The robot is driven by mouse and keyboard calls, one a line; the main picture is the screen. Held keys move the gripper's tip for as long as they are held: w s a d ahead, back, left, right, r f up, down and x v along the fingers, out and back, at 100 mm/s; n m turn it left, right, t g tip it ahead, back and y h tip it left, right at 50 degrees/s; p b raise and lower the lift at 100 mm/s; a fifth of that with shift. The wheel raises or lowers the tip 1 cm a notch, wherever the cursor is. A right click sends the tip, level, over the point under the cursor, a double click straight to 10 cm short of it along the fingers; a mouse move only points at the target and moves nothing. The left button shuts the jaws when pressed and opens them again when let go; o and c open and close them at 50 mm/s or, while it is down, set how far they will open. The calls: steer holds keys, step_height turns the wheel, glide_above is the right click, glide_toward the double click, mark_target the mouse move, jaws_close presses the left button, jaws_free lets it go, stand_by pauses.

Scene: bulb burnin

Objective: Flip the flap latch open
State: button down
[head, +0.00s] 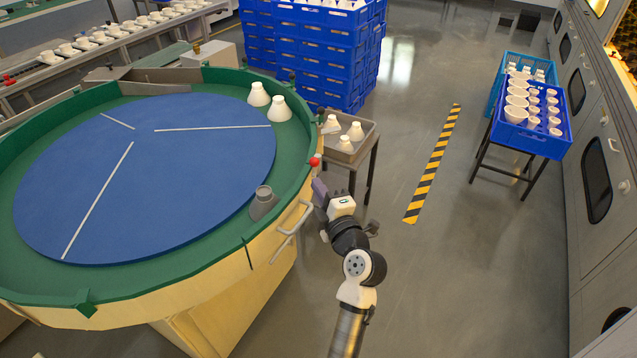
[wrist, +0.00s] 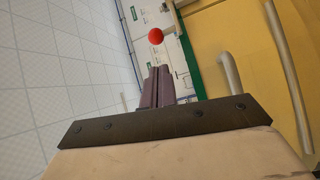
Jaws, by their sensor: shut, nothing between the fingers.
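A red ball knob (head: 315,161) sits on the outer right rim of the round table; I take it to be the flap latch's knob. In the wrist view the red knob (wrist: 155,36) is on a short pale stem beyond my fingertips. My gripper (head: 318,188) is beside the table's outer wall, just below the knob in the head view. In the wrist view its purple-grey fingers (wrist: 159,72) are together and empty, with a visible gap to the knob. The flap itself I cannot make out clearly.
A grey bar handle (head: 292,232) sticks out from the yellow table side, close to my gripper. The round table (head: 30,281) has a green rim. A small stand (head: 365,150) holds white cups behind my gripper. The floor to the right (head: 440,270) is clear.

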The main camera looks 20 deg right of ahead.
mark_target(316, 159)
steer(key=shift+w+r+p, duration=0.15)
steer(key=shift+w+p, duration=0.65)
steer(key=shift+w, duration=1.1)
steer(key=shift+w+r+p, duration=0.15)
steer(key=shift+w+p, duration=0.65)
steer(key=shift+w, duration=1.05)
steer(key=shift+s+f+b, duration=0.1)
steer(key=shift+f+b, duration=0.1)
steer(key=shift+b, duration=0.75)
